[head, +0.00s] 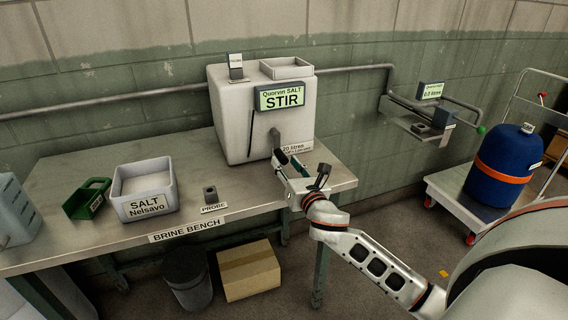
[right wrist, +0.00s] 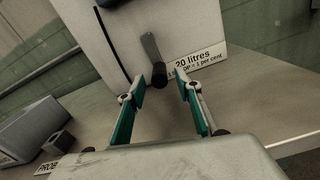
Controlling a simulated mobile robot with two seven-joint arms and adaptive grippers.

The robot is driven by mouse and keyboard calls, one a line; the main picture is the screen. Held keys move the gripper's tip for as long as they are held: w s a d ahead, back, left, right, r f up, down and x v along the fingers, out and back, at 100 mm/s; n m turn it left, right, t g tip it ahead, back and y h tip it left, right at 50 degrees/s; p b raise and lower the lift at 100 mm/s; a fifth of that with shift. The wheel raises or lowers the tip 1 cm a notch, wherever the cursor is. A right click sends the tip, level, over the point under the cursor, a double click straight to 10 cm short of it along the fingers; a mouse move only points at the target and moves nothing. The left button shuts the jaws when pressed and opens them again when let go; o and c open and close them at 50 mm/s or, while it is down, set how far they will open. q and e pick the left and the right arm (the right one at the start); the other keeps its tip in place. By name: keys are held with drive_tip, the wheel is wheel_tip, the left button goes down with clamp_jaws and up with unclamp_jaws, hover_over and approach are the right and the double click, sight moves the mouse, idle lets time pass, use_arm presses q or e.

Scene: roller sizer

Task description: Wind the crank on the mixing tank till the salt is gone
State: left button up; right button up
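The white mixing tank (head: 235,120) stands at the right end of the bench, with a display (head: 280,96) reading "Quorvin SALT STIR". Its crank (head: 275,138) is on the front face, partly hidden by my gripper in the head view. The right wrist view shows the crank arm (right wrist: 151,48) slanting down to a dark handle (right wrist: 159,75). My right gripper (head: 288,156) is open in front of the tank. In the right wrist view its fingertips (right wrist: 160,86) stand either side of the handle, apart from it. The salt inside is hidden. My left gripper is out of view.
A cardboard box (head: 248,272) and a bin (head: 189,280) are below. A blue drum (head: 500,165) stands on a trolley (head: 452,190) at right.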

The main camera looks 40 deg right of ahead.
drive_tip(key=shift+w, duration=0.4)
drive_tip(key=shift+w+d, duration=0.1)
drive_tip(key=shift+w, duration=0.15)
clamp_jaws()
